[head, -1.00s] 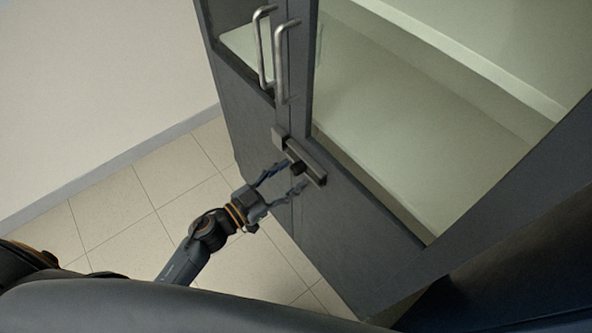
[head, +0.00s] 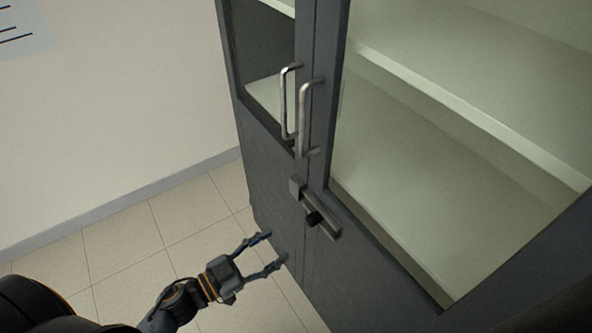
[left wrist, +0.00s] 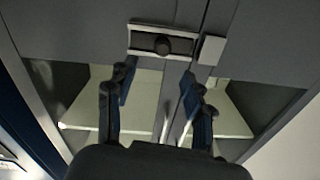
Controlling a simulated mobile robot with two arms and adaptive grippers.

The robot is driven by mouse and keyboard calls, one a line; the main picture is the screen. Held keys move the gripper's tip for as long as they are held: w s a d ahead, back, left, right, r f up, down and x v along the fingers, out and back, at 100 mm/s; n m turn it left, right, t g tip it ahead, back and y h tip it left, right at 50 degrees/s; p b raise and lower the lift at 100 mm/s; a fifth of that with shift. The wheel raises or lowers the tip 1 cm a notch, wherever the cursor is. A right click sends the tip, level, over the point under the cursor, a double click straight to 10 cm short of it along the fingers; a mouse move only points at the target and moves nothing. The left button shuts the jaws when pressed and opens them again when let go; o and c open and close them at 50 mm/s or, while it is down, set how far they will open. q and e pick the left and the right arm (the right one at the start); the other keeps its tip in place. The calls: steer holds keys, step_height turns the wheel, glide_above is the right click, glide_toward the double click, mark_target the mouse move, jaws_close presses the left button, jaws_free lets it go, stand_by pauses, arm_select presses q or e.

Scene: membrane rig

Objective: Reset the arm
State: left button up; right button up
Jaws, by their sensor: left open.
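My left gripper (head: 276,248) is open and empty, below and to the left of the latch in the head view, in front of the cabinet's lower doors. The latch (head: 328,222) is a grey sliding bolt with a black knob (head: 312,218), on the right door. Its small catch (head: 296,188) sits on the left door. In the left wrist view the open fingers (left wrist: 158,78) are apart, with the latch (left wrist: 145,46) and catch (left wrist: 211,50) beyond them. Whether the bolt sits in the catch I cannot tell. My right gripper is not in view.
The dark grey cabinet (head: 268,165) has glass upper panes and pale shelves. Both doors look closed, with two metal handles (head: 287,103) (head: 304,120) side by side above the latch.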

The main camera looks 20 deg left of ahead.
arm_select(q)
steer(key=s+a+f+n+g+y, duration=0.1)
steer(key=s+a+f+n+y, duration=0.15)
steer(key=f, duration=0.75)
steer(key=s+a+f+n+g+y, duration=0.1)
steer(key=a+f+n+g+y, duration=0.15)
steer(key=f, duration=0.65)
steer(key=s+a+f+n+g+y, duration=0.15)
steer(key=f+y, duration=0.25)
steer(key=f, duration=0.6)
steer(key=s+f+g, duration=0.3)
steer(key=s+f, duration=0.2)
steer(key=s, duration=0.3)
steer(key=s+f+g+y, duration=0.1)
steer(key=s+f+g, duration=0.1)
steer(key=s+f, duration=0.4)
steer(key=s+f+g, duration=0.3)
steer(key=s+f, duration=0.2)
steer(key=s, duration=0.6)
steer(key=shift+s+d+f+g+y, duration=0.2)
steer(key=shift+s+d+g+y, duration=0.1)
steer(key=shift+s+d, duration=0.05)
steer(key=shift+c, duration=0.2)
